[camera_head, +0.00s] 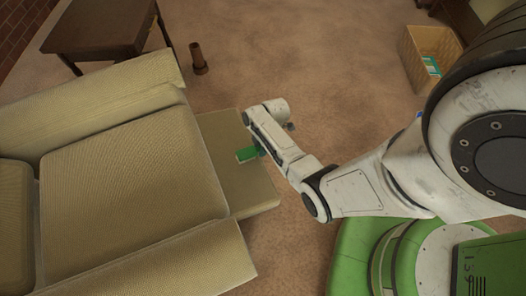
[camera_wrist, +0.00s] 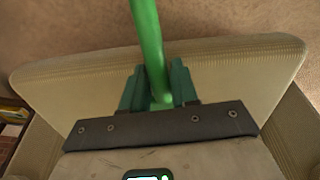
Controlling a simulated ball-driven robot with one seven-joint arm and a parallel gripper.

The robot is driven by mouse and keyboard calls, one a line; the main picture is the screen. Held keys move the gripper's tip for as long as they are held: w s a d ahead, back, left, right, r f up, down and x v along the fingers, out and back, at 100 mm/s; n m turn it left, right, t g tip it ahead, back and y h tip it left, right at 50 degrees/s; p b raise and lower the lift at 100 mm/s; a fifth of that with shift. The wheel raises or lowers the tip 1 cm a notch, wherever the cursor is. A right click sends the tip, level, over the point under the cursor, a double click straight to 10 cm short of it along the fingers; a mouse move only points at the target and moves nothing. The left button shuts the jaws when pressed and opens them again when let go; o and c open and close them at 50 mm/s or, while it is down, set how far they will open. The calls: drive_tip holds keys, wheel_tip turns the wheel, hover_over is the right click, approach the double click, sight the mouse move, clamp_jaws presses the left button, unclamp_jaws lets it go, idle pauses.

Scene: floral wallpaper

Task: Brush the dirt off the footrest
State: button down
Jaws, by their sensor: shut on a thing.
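The footrest (camera_head: 228,180) is a beige padded panel extending from the front of a beige recliner seat. It also shows in the wrist view (camera_wrist: 235,72) as a wide panel beyond my gripper. My gripper (camera_wrist: 158,88) is shut on the green handle of the brush (camera_wrist: 147,35). The brush (camera_head: 246,155) shows as a small green piece over the footrest in the head view; I cannot tell whether it touches the surface. The bristles are not clearly visible. My gripper (camera_head: 260,150) is partly hidden by my arm. I make out no distinct dirt on the footrest.
The recliner (camera_head: 125,165) fills the left side. A dark wooden table (camera_head: 100,28) stands at the upper left, with a small brown object (camera_head: 198,58) on the carpet nearby. A wicker basket (camera_head: 425,75) stands at the upper right. The carpet between is open.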

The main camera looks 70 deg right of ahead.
sight(265, 166)
drive_tip(key=shift+w+d+f+b, duration=0.2)
drive_tip(key=shift+w+d+b, duration=2.15)
drive_tip(key=shift+w+d, duration=0.25)
drive_tip(key=shift+w+d+b, duration=0.85)
drive_tip(key=shift+d+b, duration=0.1)
drive_tip(key=shift+d, duration=0.05)
drive_tip(key=shift+w+d+r, duration=0.2)
drive_tip(key=shift+w+d, duration=0.2)
drive_tip(key=shift+d, duration=0.05)
drive_tip(key=shift+s+a+r+p, duration=0.15)
drive_tip(key=shift+s+a+p, duration=0.85)
drive_tip(key=shift+p, duration=0.25)
drive_tip(key=shift+s+a+f+p, duration=0.15)
drive_tip(key=shift+s+a+p, duration=0.55)
drive_tip(key=shift+a+p, duration=0.1)
drive_tip(key=shift+s+a+f+p, duration=0.1)
drive_tip(key=shift+s+a+p, duration=0.55)
drive_tip(key=shift+s+a, duration=0.1)
drive_tip(key=shift+s+a+r+p, duration=0.15)
drive_tip(key=shift+s+a+p, duration=0.65)
drive_tip(key=shift+p, duration=0.2)
drive_tip(key=shift+s+a+p, duration=1.25)
drive_tip(key=shift+s+a, duration=0.2)
drive_tip(key=shift+a, duration=0.15)
drive_tip(key=shift+s+a+p, duration=0.8)
drive_tip(key=shift+s+a, duration=0.15)
drive_tip(key=shift+a, duration=0.05)
drive_tip(key=shift+s+a, duration=0.15)
drive_tip(key=shift+s, duration=0.05)
